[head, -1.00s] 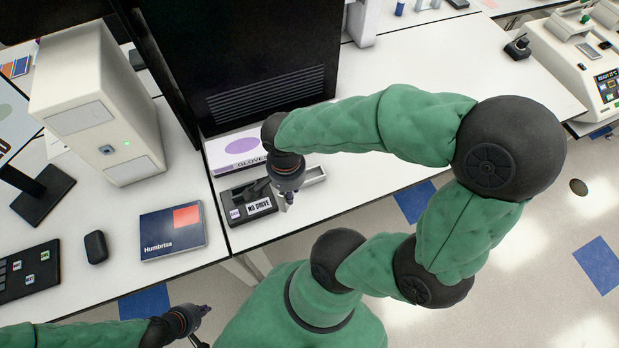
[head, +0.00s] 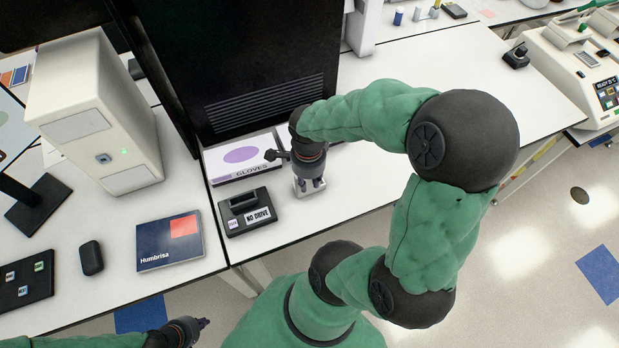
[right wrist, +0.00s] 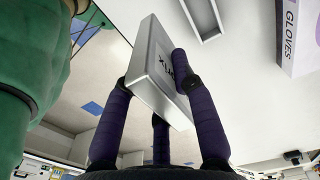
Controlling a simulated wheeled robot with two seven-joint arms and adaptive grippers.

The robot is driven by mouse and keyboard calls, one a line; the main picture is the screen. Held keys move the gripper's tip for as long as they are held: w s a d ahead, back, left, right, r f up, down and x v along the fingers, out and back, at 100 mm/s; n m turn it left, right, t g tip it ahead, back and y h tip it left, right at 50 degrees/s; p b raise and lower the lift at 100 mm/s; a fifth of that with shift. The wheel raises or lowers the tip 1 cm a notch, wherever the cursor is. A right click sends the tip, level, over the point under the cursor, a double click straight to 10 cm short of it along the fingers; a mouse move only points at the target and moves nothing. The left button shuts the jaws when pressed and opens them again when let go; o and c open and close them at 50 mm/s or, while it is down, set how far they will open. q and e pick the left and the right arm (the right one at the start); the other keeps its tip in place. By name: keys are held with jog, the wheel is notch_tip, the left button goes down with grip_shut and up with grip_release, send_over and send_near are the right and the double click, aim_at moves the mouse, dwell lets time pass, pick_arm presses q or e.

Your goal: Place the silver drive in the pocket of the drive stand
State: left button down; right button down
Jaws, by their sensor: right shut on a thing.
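The drive stand (head: 247,212) is a dark block with a "NO DRIVE" label on the table, in front of the gloves box. Its raised pocket part shows no drive in it. My right gripper (head: 310,184) is to the right of the stand, pointing down. In the right wrist view its purple fingers are shut on the silver drive (right wrist: 156,72), a flat metallic block with dark lettering, tilted in that picture. In the head view the gripper largely hides the drive. My left gripper (head: 196,328) is low at the left, in front of the table; its opening is unclear.
A gloves box (head: 222,171) lies behind the stand, before a large black cabinet (head: 240,60). A shallow silver tray (right wrist: 208,22) shows in the wrist view. A Humbrisa book (head: 165,252) and a black mouse (head: 91,258) lie left of the stand. Table right of my gripper is clear.

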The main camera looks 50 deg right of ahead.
jog(key=w+d+f, duration=0.1)
jog(key=f, duration=0.1)
jog(key=w+d+f, duration=0.1)
jog(key=d+f, duration=0.1)
jog(key=w+d+f, duration=0.1)
jog(key=d+f, duration=0.1)
jog(key=shift+w+d+f+b, duration=0.2)
jog(key=shift+w+f+b, duration=0.05)
jog(key=shift+f+b, duration=0.1)
jog(key=shift+f, duration=1.5)
jog(key=shift+f+b, duration=0.2)
jog(key=shift+b, duration=0.2)
jog(key=c, duration=1)
grip_release()
jog(key=shift+r, duration=0.1)
jog(key=shift+c, duration=0.2)
jog(key=shift+r, duration=0.1)
